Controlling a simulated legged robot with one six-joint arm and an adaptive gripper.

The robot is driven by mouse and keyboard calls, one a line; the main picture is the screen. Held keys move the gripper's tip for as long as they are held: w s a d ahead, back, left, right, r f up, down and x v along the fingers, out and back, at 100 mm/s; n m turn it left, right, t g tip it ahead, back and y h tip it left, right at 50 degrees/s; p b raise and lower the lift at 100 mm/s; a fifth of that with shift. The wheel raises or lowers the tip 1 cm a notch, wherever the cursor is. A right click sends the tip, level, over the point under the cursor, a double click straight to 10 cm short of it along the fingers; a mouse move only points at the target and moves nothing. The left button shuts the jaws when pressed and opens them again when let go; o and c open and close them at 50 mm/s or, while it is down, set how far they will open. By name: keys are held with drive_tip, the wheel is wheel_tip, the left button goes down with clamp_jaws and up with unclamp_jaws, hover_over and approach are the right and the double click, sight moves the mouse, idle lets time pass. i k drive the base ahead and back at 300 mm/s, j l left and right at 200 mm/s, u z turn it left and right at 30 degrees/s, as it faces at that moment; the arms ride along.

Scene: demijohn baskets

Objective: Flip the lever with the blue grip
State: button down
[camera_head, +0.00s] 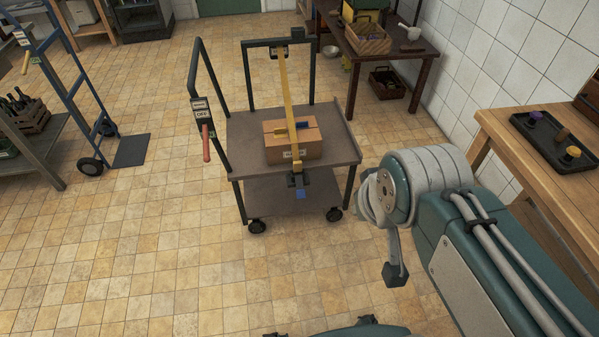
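A small blue part (300,193) shows on the dark buckle of a yellow strap at the front edge of a grey cart (240,135). I cannot tell whether it is a lever grip. A lever with a red grip (206,144) hangs from an ON/OFF plate (202,110) on the cart's left handle.
The yellow strap (287,85) crosses a cardboard box (292,148) on the cart. A blue hand truck (70,85) at left carries another plate (22,38) with a yellowish grip. A wooden table (500,122) with a black tray stands at right. Tiled floor is clear in front.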

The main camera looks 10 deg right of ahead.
sight(301, 191)
drive_tip(key=i, duration=1.25)
